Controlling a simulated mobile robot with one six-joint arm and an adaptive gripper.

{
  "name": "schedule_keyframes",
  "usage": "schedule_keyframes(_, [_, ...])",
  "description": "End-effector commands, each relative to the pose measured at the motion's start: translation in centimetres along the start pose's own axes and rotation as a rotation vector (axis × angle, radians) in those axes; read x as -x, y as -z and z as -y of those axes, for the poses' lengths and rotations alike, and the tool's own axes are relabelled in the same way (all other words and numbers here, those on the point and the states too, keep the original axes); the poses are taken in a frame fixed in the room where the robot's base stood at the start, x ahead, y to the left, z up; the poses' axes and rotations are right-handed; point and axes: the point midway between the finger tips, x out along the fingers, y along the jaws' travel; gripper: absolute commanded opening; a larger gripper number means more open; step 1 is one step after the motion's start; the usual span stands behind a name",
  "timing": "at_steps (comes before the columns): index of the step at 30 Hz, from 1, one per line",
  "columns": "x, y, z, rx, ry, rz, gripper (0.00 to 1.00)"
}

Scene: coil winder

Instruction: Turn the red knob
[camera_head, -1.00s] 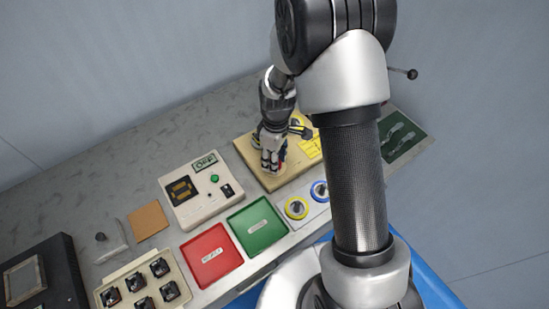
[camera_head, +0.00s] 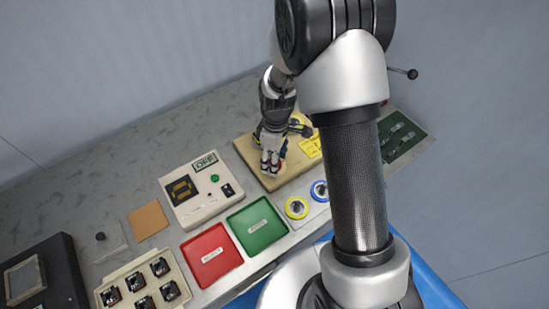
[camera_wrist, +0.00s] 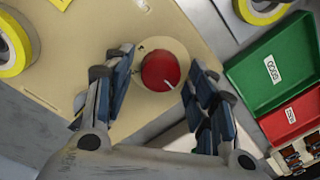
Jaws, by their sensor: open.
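The red knob (camera_wrist: 160,71) is round with a white pointer line and sits on a pale round base on the beige board, seen in the wrist view. My gripper (camera_wrist: 158,88) is open, with one blue-padded finger on each side of the knob. A small gap shows between each finger and the knob. The pointer line slants toward the lower right in the wrist view. In the head view my gripper (camera_head: 271,167) is over the board (camera_head: 250,150), and its fingers mostly hide the knob.
A control box (camera_head: 200,190) stands left of the board. A red tray (camera_head: 211,256) and a green tray (camera_head: 258,226) lie in front. Yellow and blue rings (camera_head: 297,208) sit beside the green tray. A lever with a black ball (camera_head: 412,74) sticks out at the right.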

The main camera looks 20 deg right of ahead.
Motion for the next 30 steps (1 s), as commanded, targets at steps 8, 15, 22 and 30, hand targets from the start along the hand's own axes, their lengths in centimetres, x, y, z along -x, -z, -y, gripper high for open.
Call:
schedule_keyframes(8, [0.0,0.0,0.0,-0.001,0.000,0.000,0.55])
schedule_keyframes(15, [2.0,0.1,-0.1,-0.001,-0.004,-0.003,0.55])
schedule_keyframes(22, [7.0,0.1,-0.1,-0.001,-0.005,-0.004,0.55])
schedule_keyframes(30, [11.2,0.0,-0.1,-0.001,-0.001,-0.002,0.55])
